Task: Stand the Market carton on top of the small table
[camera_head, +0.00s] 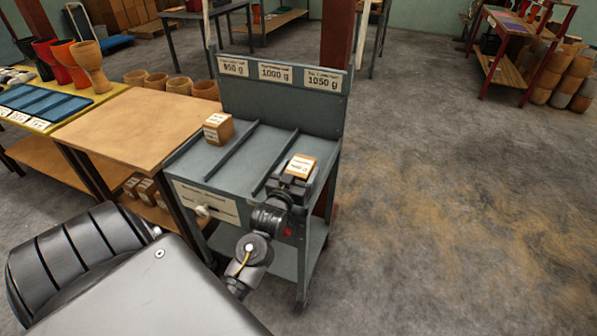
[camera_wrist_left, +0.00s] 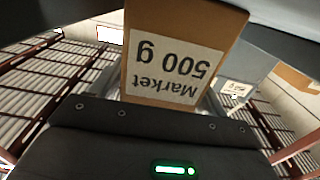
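The Market carton (camera_head: 300,166) is a small brown box with a white label, at the right lane of the grey cart. In the left wrist view the carton (camera_wrist_left: 180,50) fills the middle, its label reading "Market 500 g" upside down. My left gripper (camera_head: 291,184) has its dark fingers at the carton's sides and appears shut on it. I cannot tell whether the carton touches the cart top. The small table (camera_head: 140,125) has a bare wooden top and stands left of the cart. My right gripper is not in view.
Another carton (camera_head: 217,129) stands in the left lane of the grey cart (camera_head: 245,160), near the small table's edge. The cart has raised dividers and a tall back board (camera_head: 283,98) with weight labels. Several clay pots (camera_head: 170,86) stand behind the table. Floor at right is clear.

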